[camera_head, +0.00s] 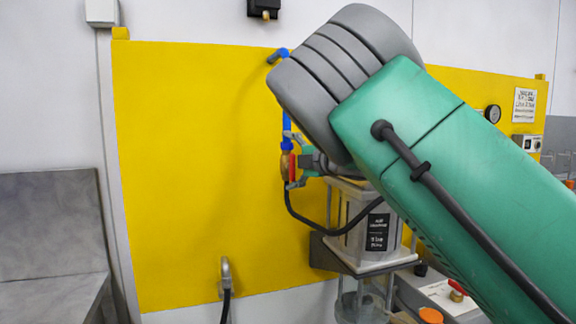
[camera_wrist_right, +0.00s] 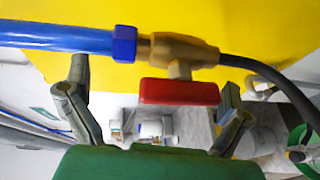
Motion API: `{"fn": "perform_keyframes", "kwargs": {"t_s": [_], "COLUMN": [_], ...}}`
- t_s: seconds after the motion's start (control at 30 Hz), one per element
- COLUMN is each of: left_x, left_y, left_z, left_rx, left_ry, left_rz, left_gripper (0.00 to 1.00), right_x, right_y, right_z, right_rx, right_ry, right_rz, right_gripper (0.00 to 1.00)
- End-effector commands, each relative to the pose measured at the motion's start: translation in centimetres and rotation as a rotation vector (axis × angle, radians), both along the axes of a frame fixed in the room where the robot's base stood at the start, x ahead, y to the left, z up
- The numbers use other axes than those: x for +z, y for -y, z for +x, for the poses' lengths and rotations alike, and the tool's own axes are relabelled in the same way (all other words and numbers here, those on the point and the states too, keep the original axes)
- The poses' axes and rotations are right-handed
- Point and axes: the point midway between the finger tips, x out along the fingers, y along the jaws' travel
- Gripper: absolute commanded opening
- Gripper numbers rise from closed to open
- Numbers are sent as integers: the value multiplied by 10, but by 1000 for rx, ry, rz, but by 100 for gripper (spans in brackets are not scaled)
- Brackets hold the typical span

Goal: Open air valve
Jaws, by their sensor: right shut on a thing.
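The air valve is a brass body (camera_wrist_right: 183,50) between a blue pipe and a black hose. Its red handle (camera_wrist_right: 180,92) lies lengthwise along the pipe line in the right wrist view. In the head view the red handle (camera_head: 292,168) shows small on the yellow panel, below the blue pipe (camera_head: 287,125). My right gripper (camera_head: 296,165) is at the valve, partly hidden behind my own arm. In the wrist view the fingers of my right gripper (camera_wrist_right: 153,100) stand either side of the red handle, shut on it. My left gripper is not in view.
A yellow panel (camera_head: 190,170) backs the valve. A clear-walled unit with a black label (camera_head: 377,232) stands just below right. A black hose (camera_head: 330,228) loops under the valve. A metal hook-shaped fitting (camera_head: 226,275) sits lower left. The panel's left side is clear.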

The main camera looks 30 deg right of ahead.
Motion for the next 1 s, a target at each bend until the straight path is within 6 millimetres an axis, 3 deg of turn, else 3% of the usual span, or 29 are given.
{"fn": "perform_keyframes", "kwargs": {"t_s": [0.03,0.07,0.2,0.23,1.0], "left_x": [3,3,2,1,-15], "left_y": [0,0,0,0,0], "left_z": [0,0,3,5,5], "left_rx": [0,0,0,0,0], "left_ry": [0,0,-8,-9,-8], "left_rz": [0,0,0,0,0], "left_gripper": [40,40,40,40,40], "right_x": [85,85,85,17,5], "right_y": [3,3,3,0,8], "right_z": [-7,-6,-6,-8,-51], "right_rx": [0,0,0,3,0], "right_ry": [141,141,141,23,5], "right_rz": [-17,-18,-18,-7,-2], "right_gripper": [83,83,83,83,83]}}
